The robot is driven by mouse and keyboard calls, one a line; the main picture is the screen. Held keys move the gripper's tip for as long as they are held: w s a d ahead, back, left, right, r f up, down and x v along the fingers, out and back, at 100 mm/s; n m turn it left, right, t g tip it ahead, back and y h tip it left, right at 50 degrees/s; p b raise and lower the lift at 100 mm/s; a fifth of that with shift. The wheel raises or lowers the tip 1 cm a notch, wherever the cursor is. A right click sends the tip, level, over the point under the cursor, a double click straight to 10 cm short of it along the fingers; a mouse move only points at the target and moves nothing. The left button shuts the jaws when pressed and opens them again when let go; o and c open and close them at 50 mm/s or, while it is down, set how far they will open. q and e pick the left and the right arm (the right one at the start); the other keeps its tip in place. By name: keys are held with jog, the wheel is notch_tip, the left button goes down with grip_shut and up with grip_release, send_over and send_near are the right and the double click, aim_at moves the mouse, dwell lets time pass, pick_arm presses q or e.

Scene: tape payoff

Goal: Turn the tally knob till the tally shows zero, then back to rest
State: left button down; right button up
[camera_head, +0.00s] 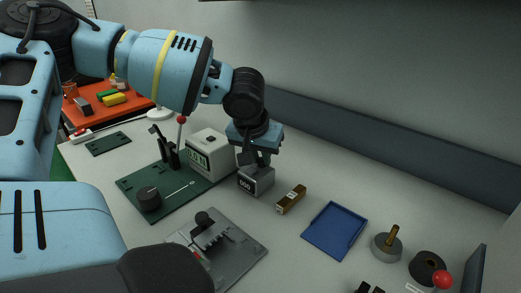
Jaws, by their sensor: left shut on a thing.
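The tally (255,183) is a small grey box on the white table, with a dark display on its front face that appears to read 000. My left gripper (252,158) comes down from above and is shut at the top of the tally. The tally knob is hidden between the fingers, so its angle does not show. My right gripper is not in view.
A brown block (291,199) and a blue tray (335,230) lie to the right. A grey fixture (235,250) is in front.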

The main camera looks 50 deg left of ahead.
pick_arm(q)
jog(key=shift+s+f, duration=0.1)
jog(key=c, duration=1.3)
grip_release()
jog(key=shift+c, duration=0.2)
jog(key=p+v, duration=0.1)
jog(key=v, duration=0.7)
